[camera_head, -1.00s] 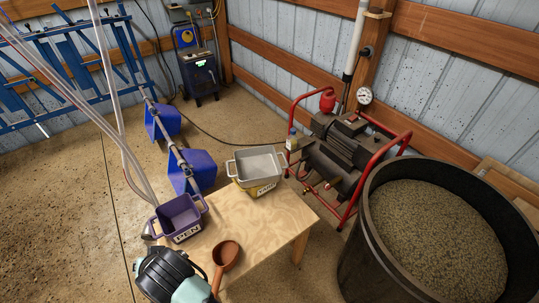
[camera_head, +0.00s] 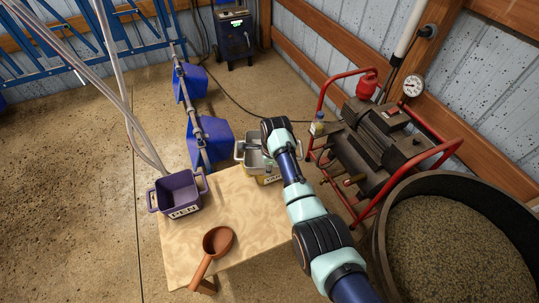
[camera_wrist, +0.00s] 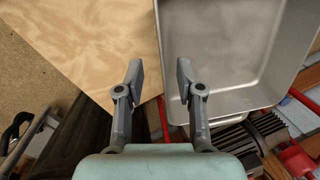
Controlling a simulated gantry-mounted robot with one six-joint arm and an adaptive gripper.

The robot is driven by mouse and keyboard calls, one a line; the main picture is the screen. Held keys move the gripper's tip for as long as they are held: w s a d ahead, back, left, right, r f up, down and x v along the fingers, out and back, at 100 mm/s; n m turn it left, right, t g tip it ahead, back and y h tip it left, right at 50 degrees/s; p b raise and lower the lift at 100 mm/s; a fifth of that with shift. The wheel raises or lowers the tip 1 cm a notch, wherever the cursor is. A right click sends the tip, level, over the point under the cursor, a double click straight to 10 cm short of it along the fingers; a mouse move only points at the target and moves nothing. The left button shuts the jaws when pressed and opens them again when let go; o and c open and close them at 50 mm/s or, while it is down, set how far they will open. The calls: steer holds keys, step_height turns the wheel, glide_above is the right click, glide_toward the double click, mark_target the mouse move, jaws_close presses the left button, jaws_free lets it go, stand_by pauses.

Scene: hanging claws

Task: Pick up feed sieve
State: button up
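The only sieve-like thing I can pick out is a grey rectangular metal pan (camera_head: 247,156) with handles, but no mesh shows. It sits in a yellow labelled bin (camera_head: 269,179) at the wooden table's far right edge. The pan fills the upper right of the wrist view (camera_wrist: 222,45). My gripper (camera_wrist: 160,78) is open and empty, its fingers apart by the pan's left rim, the right fingertip overlapping the pan in view. I cannot tell whether it touches.
The wooden table (camera_head: 245,225) also holds a purple bin (camera_head: 176,193) and a brown scoop (camera_head: 215,245). A red-framed pump (camera_head: 375,140) stands behind and right. A large black tub of grain (camera_head: 460,245) is at lower right. The table's middle is clear.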

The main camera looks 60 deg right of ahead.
steer(key=f+b, duration=0.2)
steer(key=f, duration=0.1)
steer(key=f+b, duration=0.1)
steer(key=f, duration=0.1)
steer(key=shift+w+d, duration=0.2)
steer(key=shift+w, duration=0.15)
steer(key=shift+r, duration=0.15)
jaws_close()
